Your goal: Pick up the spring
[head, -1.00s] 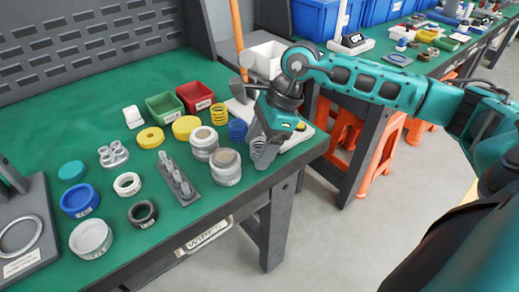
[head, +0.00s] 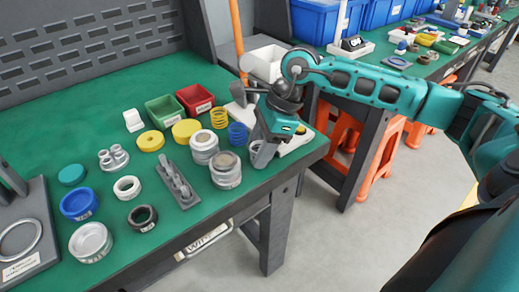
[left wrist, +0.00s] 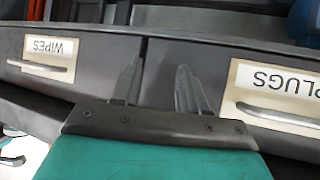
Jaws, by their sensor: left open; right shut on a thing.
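Three coil springs stand in a row near the right end of the green bench: a yellow spring (head: 219,118), a blue spring (head: 238,134) and a grey metal spring (head: 256,147). My right gripper (head: 261,158) points down at the grey spring and is shut on it. The finger covers much of this spring, so I cannot tell whether it touches the bench. My left gripper (left wrist: 160,70) shows only in the left wrist view. It is open and empty, in front of drawers.
Metal cylinders (head: 226,169) stand close left of the right gripper. A grey peg block (head: 177,184), coloured rings, a green bin (head: 164,110) and a red bin (head: 195,99) fill the bench. In the left wrist view are drawers labelled WIPES (left wrist: 50,48) and PLUGS (left wrist: 275,82).

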